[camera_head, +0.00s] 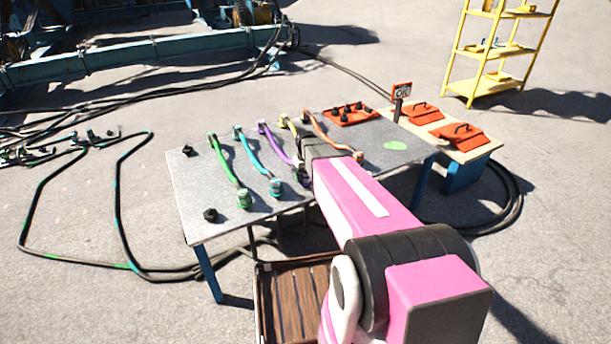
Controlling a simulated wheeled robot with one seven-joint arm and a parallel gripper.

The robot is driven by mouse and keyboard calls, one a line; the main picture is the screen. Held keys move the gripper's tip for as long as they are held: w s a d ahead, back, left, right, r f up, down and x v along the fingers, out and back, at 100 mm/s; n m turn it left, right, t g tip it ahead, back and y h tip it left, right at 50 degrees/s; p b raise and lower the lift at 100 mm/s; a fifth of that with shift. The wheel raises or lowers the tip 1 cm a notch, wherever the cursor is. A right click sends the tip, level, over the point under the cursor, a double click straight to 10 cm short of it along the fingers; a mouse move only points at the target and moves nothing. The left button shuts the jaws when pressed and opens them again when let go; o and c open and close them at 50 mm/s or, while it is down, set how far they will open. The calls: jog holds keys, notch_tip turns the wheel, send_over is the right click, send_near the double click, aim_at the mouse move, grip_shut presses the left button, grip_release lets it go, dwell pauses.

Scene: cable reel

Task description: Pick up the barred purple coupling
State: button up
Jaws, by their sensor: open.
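A purple hose (276,142) runs across the grey table, between a teal hose (250,150) and a yellow one (287,122). My gripper (300,164) is a small dark shape at the end of my pink arm, over or beside the near part of the purple hose. Its jaws are open, but the fingertips are hard to see, and contact with the hose cannot be judged.
A green hose (224,160) and an orange hose (330,136) lie on the same table (200,205). Black knobs stand at its left corners. A red tray (350,117) is at the back, near an OIL sign (402,90). A wooden crate (262,300) stands below the front edge.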

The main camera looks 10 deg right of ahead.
jog(key=c, duration=1.1)
jog(key=shift+r, duration=0.15)
